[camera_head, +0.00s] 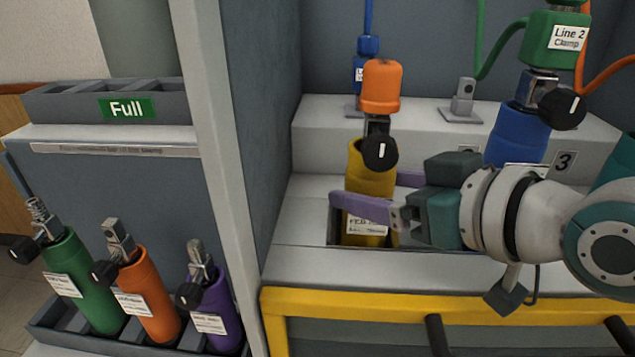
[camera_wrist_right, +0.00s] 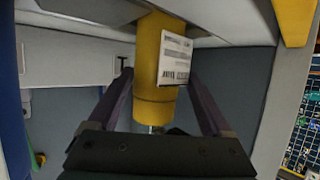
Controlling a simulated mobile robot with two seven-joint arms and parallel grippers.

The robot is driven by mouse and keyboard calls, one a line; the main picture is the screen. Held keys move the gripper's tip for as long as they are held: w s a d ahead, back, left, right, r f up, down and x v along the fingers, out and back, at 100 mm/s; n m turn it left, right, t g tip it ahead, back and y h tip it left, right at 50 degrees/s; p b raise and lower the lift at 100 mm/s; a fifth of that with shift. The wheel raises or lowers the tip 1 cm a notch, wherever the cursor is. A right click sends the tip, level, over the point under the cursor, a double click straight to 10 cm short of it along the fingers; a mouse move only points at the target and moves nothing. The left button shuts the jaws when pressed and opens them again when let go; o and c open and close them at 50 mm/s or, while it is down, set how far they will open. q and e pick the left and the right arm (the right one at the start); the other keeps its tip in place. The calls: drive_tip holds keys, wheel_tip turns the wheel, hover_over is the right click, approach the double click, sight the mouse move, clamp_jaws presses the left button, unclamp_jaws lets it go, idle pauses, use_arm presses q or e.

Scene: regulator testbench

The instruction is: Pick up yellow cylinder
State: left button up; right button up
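The yellow cylinder (camera_head: 370,173) stands upright in a slot of the bench, with a black knob and metal valve at its top and an orange connector (camera_head: 381,87) above. My right gripper (camera_head: 375,195) reaches in from the right, one purple finger in front of the cylinder and the other behind. In the right wrist view the yellow cylinder (camera_wrist_right: 158,75) appears upside down between the two fingers (camera_wrist_right: 160,75). Narrow gaps seem to show beside it, so the gripper looks open around it. Whether a fingertip touches it is hard to tell. My left gripper is not in view.
Green (camera_head: 83,290), orange (camera_head: 149,300) and purple (camera_head: 216,312) cylinders stand in a rack at left. A grey post (camera_head: 215,160) divides rack from bench. A yellow rail (camera_head: 350,306) edges the front.

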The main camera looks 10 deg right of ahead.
drive_tip(key=shift+d+f, duration=0.1)
drive_tip(key=c, duration=1)
drive_tip(key=shift+r, duration=0.2)
drive_tip(key=shift+c, duration=0.8)
wheel_tip(320, 180, up, 20)
drive_tip(key=p, duration=0.7)
